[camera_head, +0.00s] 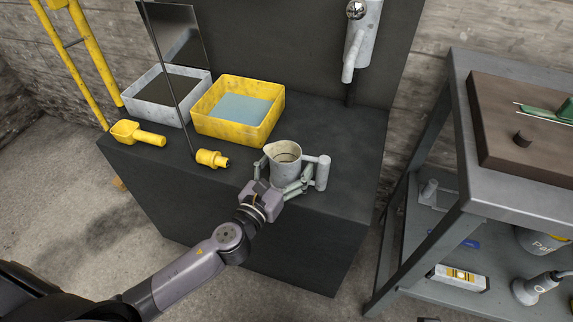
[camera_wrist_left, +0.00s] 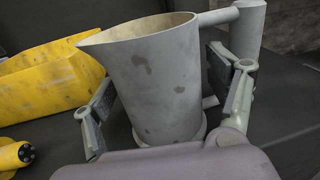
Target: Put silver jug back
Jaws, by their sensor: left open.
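The silver jug (camera_head: 284,156) stands upright on the dark bench (camera_head: 330,230), near its right front part. It is grey and stained, with a spout on the left and a handle on the right. My left gripper (camera_head: 280,176) is at the jug, coming from the front. In the left wrist view the jug (camera_wrist_left: 158,80) stands between the two open fingers (camera_wrist_left: 165,95), one on each side, with gaps visible. My right gripper is in neither view.
A yellow bin (camera_head: 205,124) with bluish contents and a grey bin (camera_head: 139,106) with dark contents stand behind left. A yellow scoop (camera_head: 150,137) and a yellow tool (camera_head: 213,159) lie nearby. A metal shelf (camera_head: 455,80) stands at the right. A thin dark rod crosses the bench's left.

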